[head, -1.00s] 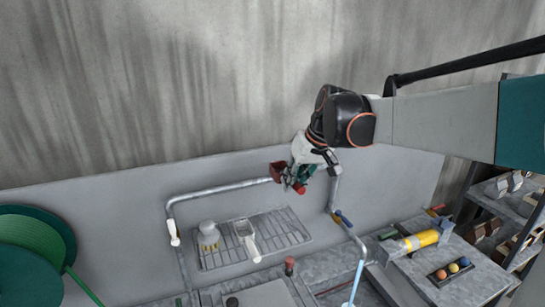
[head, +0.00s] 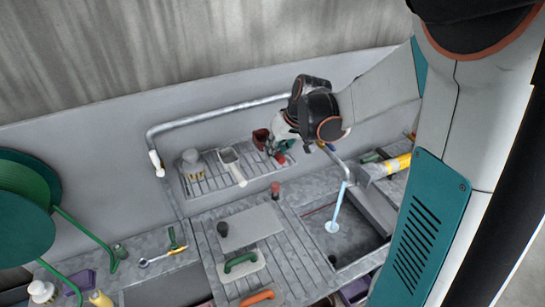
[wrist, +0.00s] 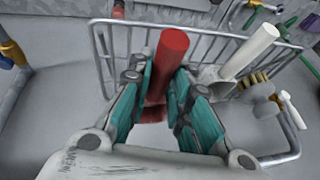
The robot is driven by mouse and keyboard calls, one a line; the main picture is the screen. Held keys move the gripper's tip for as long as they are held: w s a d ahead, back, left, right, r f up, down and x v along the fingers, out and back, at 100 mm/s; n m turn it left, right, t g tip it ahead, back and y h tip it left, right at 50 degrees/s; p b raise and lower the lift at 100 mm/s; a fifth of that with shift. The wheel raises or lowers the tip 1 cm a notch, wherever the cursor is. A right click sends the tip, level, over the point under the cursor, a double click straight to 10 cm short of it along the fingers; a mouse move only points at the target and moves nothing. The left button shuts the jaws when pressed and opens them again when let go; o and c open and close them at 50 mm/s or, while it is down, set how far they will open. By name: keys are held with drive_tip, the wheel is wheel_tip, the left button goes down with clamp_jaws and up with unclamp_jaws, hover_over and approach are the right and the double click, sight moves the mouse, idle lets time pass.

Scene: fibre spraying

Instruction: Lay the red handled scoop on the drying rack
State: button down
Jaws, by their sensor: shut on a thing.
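My gripper (head: 284,148) is shut on the red handled scoop. Its red handle (wrist: 170,52) stands between the teal fingers in the wrist view, and its dark red bowl (head: 261,138) shows left of the fingers in the head view. The drying rack (head: 206,184) is a wire grid on the ledge along the back wall. The scoop and gripper are at the rack's right end, just above or at its wires; I cannot tell whether they touch.
A white scoop (head: 231,165) and a round brush (head: 190,157) lie on the left and middle of the rack. A grey pipe (head: 215,113) runs above it. A red-topped item (head: 275,190) stands in front. The rack's right part looks free.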

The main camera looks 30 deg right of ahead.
drive_tip(key=shift+f, duration=1.8)
drive_tip(key=shift+f+b, duration=0.15)
drive_tip(key=shift+b, duration=0.15)
drive_tip(key=c, duration=1.5)
unclamp_jaws()
drive_tip(key=p+v, duration=0.1)
drive_tip(key=v, duration=1.1)
drive_tip(key=shift+r, duration=0.2)
